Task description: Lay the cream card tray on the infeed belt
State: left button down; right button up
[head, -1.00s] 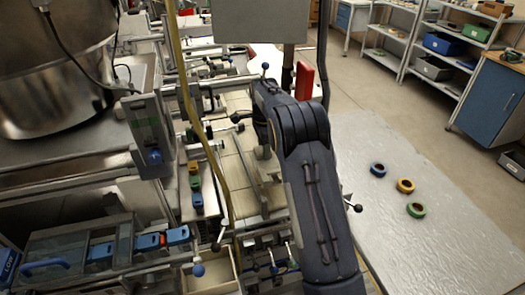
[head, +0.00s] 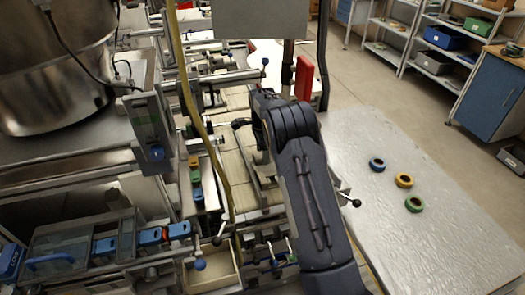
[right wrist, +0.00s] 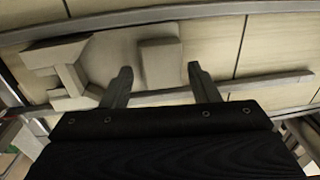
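In the right wrist view, a pale cream piece (right wrist: 105,58), which looks like the card tray, lies flat on the beige slatted belt (right wrist: 275,45) between metal rails. It has an angular raised bracket at its left and a small block on top. In the head view my right arm reaches over the belt (head: 233,160) and hides much of that spot; the tray cannot be made out there. My left gripper is not in view.
Metal rails and clamps border the belt. An open cream box (head: 213,268) stands at the near end. A yellow hose (head: 187,90) hangs to the left. Blue, yellow and green tape reels (head: 404,180) lie on the plastic-covered table (head: 435,240) at right, otherwise bare.

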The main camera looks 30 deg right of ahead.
jog(key=shift+o, duration=0.3)
jog(key=shift+r, duration=0.15)
notch_tip(320, 180, up, 12)
jog(key=b, duration=0.1)
jog(key=s+r+n+t+y, duration=0.2)
jog(key=s+r+n, duration=0.3)
jog(key=s, duration=0.4)
jog(key=s+a+r+n+t+y, duration=0.15)
jog(key=s+a+n, duration=0.4)
jog(key=s, duration=0.55)
jog(key=s+a+n+t+y, duration=0.15)
jog(key=s+a+n, duration=0.25)
jog(key=s+a, duration=0.5)
jog(key=s+a+f+n+h, duration=0.1)
jog(key=s+f+n, duration=0.3)
jog(key=s, duration=0.4)
jog(key=shift+s+a+f+t, duration=0.4)
jog(key=shift+a+f, duration=0.25)
jog(key=shift+a, duration=0.05)
